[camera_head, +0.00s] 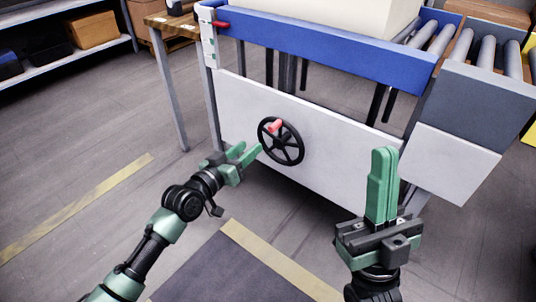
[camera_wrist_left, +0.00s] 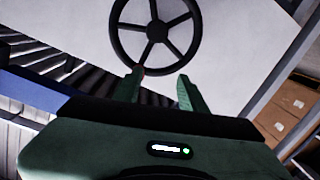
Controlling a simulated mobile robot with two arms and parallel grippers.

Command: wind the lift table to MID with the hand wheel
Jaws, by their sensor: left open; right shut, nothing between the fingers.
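The black spoked hand wheel (camera_head: 281,142) is on the white front panel of the lift table (camera_head: 330,45), with a red knob (camera_head: 275,125) at its upper left. A red pointer (camera_head: 221,24) sits near the top of a white scale strip (camera_head: 208,42) on the left post; its marks are unreadable. My left gripper (camera_head: 250,152) is open just left of the wheel. In the left wrist view the wheel (camera_wrist_left: 157,31) lies beyond the fingers, and a bit of red shows at the left fingertip; contact is unclear. My right gripper (camera_head: 384,152) is shut and empty, right of the wheel.
A large cream box (camera_head: 330,12) stands on the lift table. A roller conveyor (camera_head: 490,55) adjoins at right. A wooden table (camera_head: 172,24) and shelving with boxes (camera_head: 92,30) stand at back left. The floor at left is clear.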

